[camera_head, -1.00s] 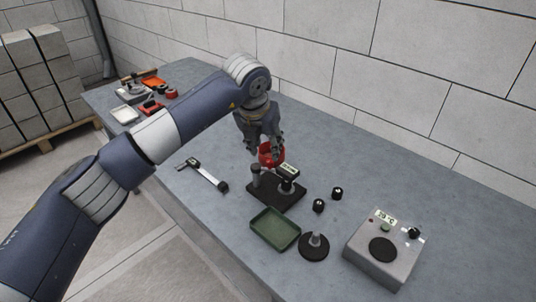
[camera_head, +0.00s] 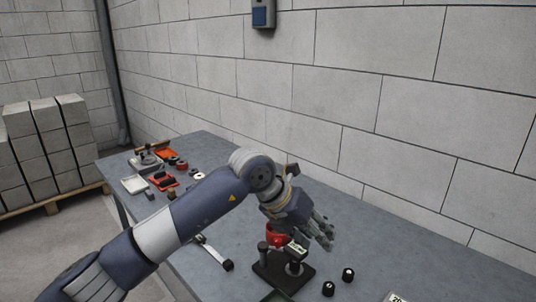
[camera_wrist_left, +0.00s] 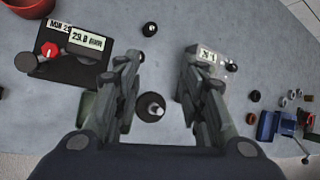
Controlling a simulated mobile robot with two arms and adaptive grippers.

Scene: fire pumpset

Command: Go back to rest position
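My left gripper (camera_head: 322,238) is over the table in the head view, just right of a black measuring stand (camera_head: 268,276). My right gripper is not in view.
A caliper-like tool (camera_head: 214,252) lies left of the stand. Small black knobs (camera_head: 348,275) sit to its right. Red parts and a white tray (camera_head: 134,184) are at the far table end. A block wall runs behind. A round black base with a post (camera_wrist_left: 150,107) is below the fingers.

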